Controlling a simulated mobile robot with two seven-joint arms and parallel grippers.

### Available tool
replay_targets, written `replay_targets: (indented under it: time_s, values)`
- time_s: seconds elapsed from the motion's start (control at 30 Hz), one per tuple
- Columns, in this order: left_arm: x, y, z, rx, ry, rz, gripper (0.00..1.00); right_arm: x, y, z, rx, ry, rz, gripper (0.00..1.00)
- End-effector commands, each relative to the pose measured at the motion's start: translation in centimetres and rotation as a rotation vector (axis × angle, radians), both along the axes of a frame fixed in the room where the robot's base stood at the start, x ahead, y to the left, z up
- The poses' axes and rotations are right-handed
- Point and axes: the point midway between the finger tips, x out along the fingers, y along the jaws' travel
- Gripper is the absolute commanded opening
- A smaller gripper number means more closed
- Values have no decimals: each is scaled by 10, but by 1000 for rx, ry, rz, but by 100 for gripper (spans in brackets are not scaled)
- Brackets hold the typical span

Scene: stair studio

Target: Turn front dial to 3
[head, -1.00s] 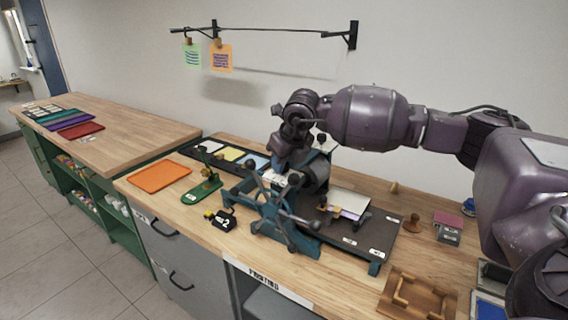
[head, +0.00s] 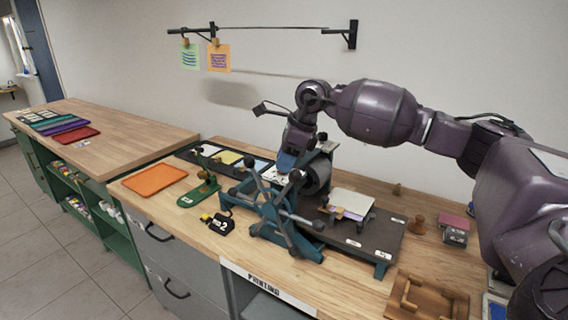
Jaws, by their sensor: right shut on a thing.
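The teal printing press (head: 268,212), with its spoked hand wheel and dark roller (head: 317,175), stands on the wooden bench. My right gripper (head: 287,163) points down at the far left end of the roller frame. It is shut on a small part there, which I take to be the front dial; the fingers and wrist hide it. A white plate with dark marks (head: 273,176) shows just beside the fingertips. Its marks are too small to read, so I cannot tell the dial's setting. My left gripper is not in view.
A green stand (head: 200,192), a black block marked 2 (head: 222,224) and an orange tray (head: 154,179) lie left of the press. A wooden rack (head: 428,297) is at the front right. Two cards hang from a wall rail (head: 265,28).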

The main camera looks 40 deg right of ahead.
Motion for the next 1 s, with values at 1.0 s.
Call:
replay_targets:
  time_s: [1.0]
  values:
    - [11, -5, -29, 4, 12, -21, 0, 3, -1, 0, -1, -2, 739, 8]
